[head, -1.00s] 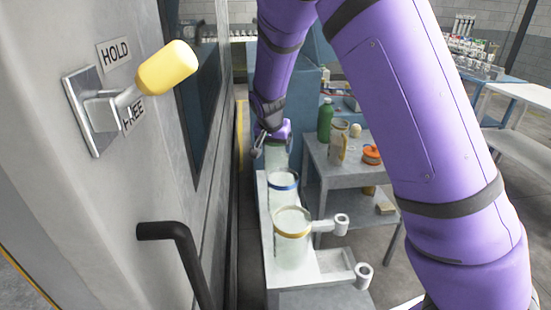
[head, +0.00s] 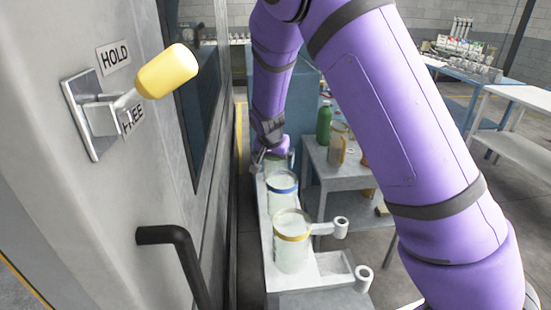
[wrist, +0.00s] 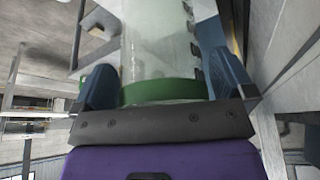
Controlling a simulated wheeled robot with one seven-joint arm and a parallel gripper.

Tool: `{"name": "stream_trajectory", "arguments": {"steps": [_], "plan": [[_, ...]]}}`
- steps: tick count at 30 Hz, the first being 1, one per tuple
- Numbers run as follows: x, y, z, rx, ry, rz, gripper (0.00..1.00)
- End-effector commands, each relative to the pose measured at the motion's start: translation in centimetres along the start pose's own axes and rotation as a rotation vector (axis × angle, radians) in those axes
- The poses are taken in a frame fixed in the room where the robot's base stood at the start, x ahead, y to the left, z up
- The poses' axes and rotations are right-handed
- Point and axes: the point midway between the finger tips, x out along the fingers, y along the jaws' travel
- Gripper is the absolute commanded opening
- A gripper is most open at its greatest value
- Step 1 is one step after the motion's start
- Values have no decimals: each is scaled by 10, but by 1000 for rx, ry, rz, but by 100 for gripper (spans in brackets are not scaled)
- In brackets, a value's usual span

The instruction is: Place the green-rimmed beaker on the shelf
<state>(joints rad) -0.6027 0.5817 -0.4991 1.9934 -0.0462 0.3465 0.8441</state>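The green-rimmed beaker (wrist: 160,55) is clear glass and fills the middle of the wrist view, its green rim (wrist: 165,92) close to my palm. The blue fingers of my gripper (wrist: 162,85) lie against both sides of the rim, so the gripper looks shut on it. In the head view my gripper (head: 262,160) is at the far end of a long pale ledge (head: 268,240) beside the machine; the beaker there is mostly hidden. A grey stand with a top (head: 335,175) and a lower shelf stands right of the ledge.
A blue-rimmed beaker (head: 282,185) and a yellow-rimmed beaker (head: 292,240) stand on the ledge nearer me. A green bottle (head: 324,122) and a jar (head: 338,145) stand on the grey stand. The machine wall with a black handle (head: 180,240) closes the left side.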

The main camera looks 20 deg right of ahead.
Motion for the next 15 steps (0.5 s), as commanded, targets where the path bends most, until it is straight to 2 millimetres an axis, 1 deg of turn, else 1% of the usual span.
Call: {"name": "stream_trajectory", "arguments": {"steps": [5,8,11,15], "plan": [[-5,0,-2,0,0,-1,100],[-16,-1,-2,-1,1,-2,100],[-34,-1,-1,-1,2,-3,100],[-63,-1,-2,-1,2,-4,100]]}}
